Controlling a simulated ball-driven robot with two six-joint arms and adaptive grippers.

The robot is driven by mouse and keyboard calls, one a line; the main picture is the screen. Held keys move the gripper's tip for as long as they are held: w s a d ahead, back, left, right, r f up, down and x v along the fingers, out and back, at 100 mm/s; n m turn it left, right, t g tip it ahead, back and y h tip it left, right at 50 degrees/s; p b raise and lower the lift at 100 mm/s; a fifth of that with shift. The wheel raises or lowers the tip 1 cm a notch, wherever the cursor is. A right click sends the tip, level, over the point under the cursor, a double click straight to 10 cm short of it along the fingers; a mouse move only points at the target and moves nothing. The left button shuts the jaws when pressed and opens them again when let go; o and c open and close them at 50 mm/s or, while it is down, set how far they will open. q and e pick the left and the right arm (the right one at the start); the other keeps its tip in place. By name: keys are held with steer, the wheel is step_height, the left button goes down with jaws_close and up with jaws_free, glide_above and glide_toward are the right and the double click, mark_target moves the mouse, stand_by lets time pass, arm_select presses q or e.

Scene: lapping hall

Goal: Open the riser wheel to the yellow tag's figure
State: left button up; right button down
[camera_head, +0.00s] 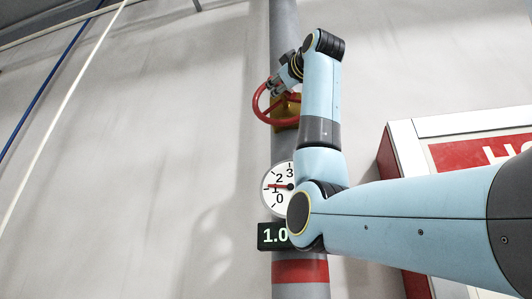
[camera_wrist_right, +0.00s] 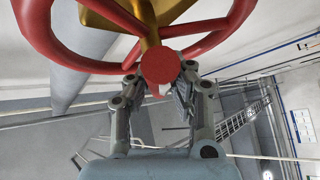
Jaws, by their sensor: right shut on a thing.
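The red riser wheel (camera_head: 257,105) is on a yellow-brass valve body (camera_head: 285,108) high on the grey riser pipe (camera_head: 284,30). My right gripper (camera_head: 277,86) is at the wheel's rim. In the right wrist view, my right gripper (camera_wrist_right: 160,90) is shut on the wheel's red round-ended handle (camera_wrist_right: 160,65), below the red rim (camera_wrist_right: 70,55). I cannot make out a yellow tag. My left gripper is out of view.
A red and white cabinet (camera_head: 405,165) stands right of the pipe, partly behind my right arm. A red band (camera_head: 300,271) circles the pipe below the display. The grey wall (camera_head: 150,130) left of the pipe is clear, apart from thin blue and white lines.

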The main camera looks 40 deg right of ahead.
steer(key=shift+w+f+m+h, duration=0.15)
steer(key=shift+f+m+h, duration=0.15)
steer(key=shift+m+h, duration=0.15)
steer(key=shift+m+h+b, duration=0.25)
steer(key=shift+m+b, duration=0.15)
steer(key=shift+m, duration=0.15)
steer(key=m+h, duration=0.2)
steer(key=shift+d+r+m+t+b, duration=0.1)
steer(key=shift+r+m+t+b, duration=0.1)
steer(key=shift+m+t+b, duration=0.15)
steer(key=shift+m+h, duration=0.3)
steer(key=shift+m, duration=0.15)
steer(key=shift+s+m+h, duration=0.2)
steer(key=shift+m+h, duration=0.3)
steer(key=shift+r+m, duration=0.1)
steer(key=shift+m, duration=0.2)
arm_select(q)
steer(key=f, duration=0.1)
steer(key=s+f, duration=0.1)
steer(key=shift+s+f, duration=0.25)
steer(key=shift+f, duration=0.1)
arm_select(e)
steer(key=c, duration=1.2)
jaws_free()
steer(key=shift+s, duration=0.1)
steer(key=shift+o, duration=0.2)
steer(key=shift+r, duration=0.1)
